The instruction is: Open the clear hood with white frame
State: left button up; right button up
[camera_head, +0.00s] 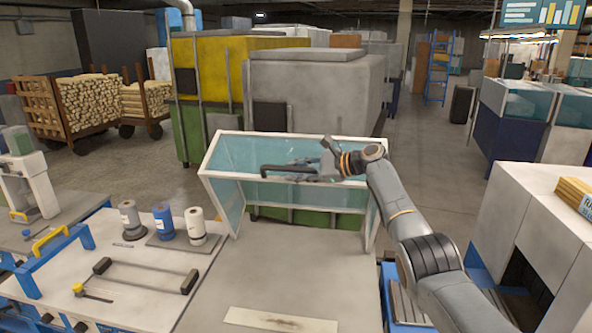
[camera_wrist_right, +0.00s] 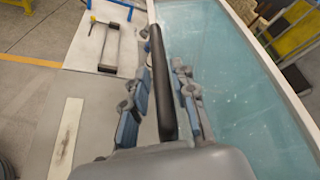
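The clear hood with a white frame (camera_head: 238,154) stands at the back of the grey worktable. Its bluish pane also fills the right of the right wrist view (camera_wrist_right: 235,80). A black bar handle (camera_head: 275,168) runs along its front and shows in the wrist view (camera_wrist_right: 162,85). My right gripper (camera_head: 300,170) is at this handle. In the wrist view, its fingers (camera_wrist_right: 160,100) lie on both sides of the bar, with gaps visible, so it looks open around it. Through the space below the hood's front edge I see a green surface behind. My left gripper is not in view.
On the left table stand a grey, a blue and a white spool (camera_head: 196,226), beside a black-handled frame (camera_head: 145,275). A pale wooden strip (camera_head: 280,320) lies on the worktable's front. Large grey and yellow machines (camera_head: 310,90) stand behind the hood. The worktable's middle is clear.

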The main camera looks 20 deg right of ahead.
jog(key=shift+o, duration=0.2)
jog(key=shift+w, duration=0.15)
jog(key=shift+s+d+r, duration=0.15)
jog(key=shift+s, duration=0.05)
jog(key=v, duration=1.1)
jog(key=shift+s+d, duration=0.15)
jog(key=shift+d, duration=0.05)
